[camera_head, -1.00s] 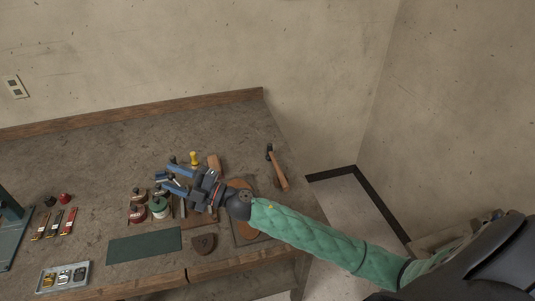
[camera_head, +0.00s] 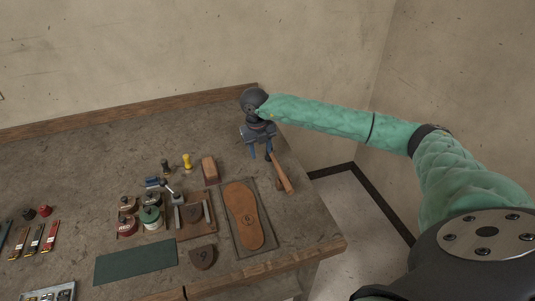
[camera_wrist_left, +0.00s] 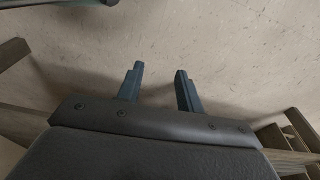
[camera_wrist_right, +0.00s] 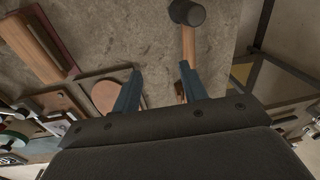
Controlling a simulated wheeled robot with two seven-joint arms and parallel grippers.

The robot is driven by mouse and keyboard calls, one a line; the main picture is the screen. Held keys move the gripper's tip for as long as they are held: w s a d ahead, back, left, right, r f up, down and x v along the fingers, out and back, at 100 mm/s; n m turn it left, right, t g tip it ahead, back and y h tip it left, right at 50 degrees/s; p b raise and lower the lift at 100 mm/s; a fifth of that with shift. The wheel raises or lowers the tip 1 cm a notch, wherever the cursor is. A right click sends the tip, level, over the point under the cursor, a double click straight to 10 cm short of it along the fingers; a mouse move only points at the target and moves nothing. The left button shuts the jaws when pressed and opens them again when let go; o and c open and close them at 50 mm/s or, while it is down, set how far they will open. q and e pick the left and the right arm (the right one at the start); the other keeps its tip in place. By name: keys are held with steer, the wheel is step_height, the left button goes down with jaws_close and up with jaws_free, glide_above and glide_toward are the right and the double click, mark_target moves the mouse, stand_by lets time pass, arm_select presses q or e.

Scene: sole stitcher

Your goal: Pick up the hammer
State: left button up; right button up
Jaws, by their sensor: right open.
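The hammer lies on the bench near its right edge, with a wooden handle (camera_head: 281,176) and a dark head. In the right wrist view the dark hammer head (camera_wrist_right: 187,12) is at the top and the handle runs down toward the right finger, which partly hides it. Whether a finger touches the hammer I cannot tell.
Left of the hammer lie a sole on a dark board (camera_head: 243,217), a wooden block (camera_head: 210,169), a yellow-topped tool (camera_head: 187,161) and several jars (camera_head: 150,217). A green mat (camera_head: 136,262) lies at the front. The bench's right edge is close beside the hammer.

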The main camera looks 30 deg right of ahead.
mark_target(273, 156)
steer(key=d, duration=0.2)
steer(key=d+h, duration=0.1)
steer(key=shift+w+d+r+m+p, duration=0.15)
steer(key=shift+d+m+p, duration=0.15)
steer(key=shift+d, duration=0.05)
steer(key=shift+d+f+p, duration=0.1)
steer(key=shift+f+p, duration=0.2)
steer(key=shift+f, duration=0.5)
steer(key=f+p, duration=0.2)
steer(key=s+f+p, duration=0.1)
steer(key=shift+d+f, duration=0.35)
steer(key=shift+d, duration=0.05)
arm_select(q)
steer(key=s+a+f, duration=0.3)
steer(key=s+f, duration=0.2)
steer(key=f, duration=0.4)
steer(key=shift+s+a, duration=0.15)
steer(key=shift+a, duration=0.25)
arm_select(e)
steer(key=shift+d+f, duration=0.15)
steer(key=shift+f, duration=0.55)
jaws_close()
